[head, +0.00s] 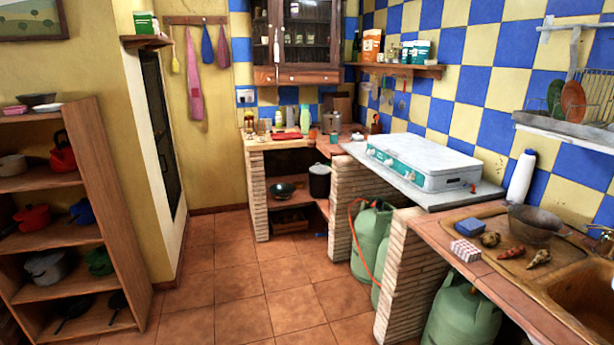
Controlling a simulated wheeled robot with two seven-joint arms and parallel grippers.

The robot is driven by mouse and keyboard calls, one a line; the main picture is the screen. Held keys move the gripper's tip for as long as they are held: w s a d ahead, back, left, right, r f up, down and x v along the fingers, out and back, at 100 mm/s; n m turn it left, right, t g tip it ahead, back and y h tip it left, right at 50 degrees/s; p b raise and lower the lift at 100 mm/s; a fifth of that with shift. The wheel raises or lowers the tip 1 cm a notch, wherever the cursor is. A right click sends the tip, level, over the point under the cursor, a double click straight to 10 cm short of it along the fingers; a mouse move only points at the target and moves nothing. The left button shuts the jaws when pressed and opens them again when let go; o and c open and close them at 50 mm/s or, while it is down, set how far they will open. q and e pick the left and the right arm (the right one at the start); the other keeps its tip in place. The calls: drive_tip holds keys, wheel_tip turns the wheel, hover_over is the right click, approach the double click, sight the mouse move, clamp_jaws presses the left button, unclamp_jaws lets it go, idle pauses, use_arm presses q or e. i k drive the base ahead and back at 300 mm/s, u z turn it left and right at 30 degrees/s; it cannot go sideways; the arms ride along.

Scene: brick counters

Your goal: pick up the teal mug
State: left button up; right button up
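A small teal object, which looks like the teal mug (334,138), stands at the front right part of the far brick counter (322,149). It is small in the picture, and I cannot make out a handle. A grey metal pot or can (331,122) stands just behind it. Neither of my grippers shows in the head view.
A white and teal gas stove (425,160) sits on a nearer, right-hand counter. Green gas cylinders (370,240) stand below. A wooden shelf (85,190) with pots is at the left. The tiled floor (240,290) between is clear.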

sight(334, 139)
drive_tip(key=z, duration=0.05)
drive_tip(key=i, duration=2.35)
drive_tip(key=u, duration=0.6)
drive_tip(key=i, duration=0.5)
drive_tip(key=u, duration=0.05)
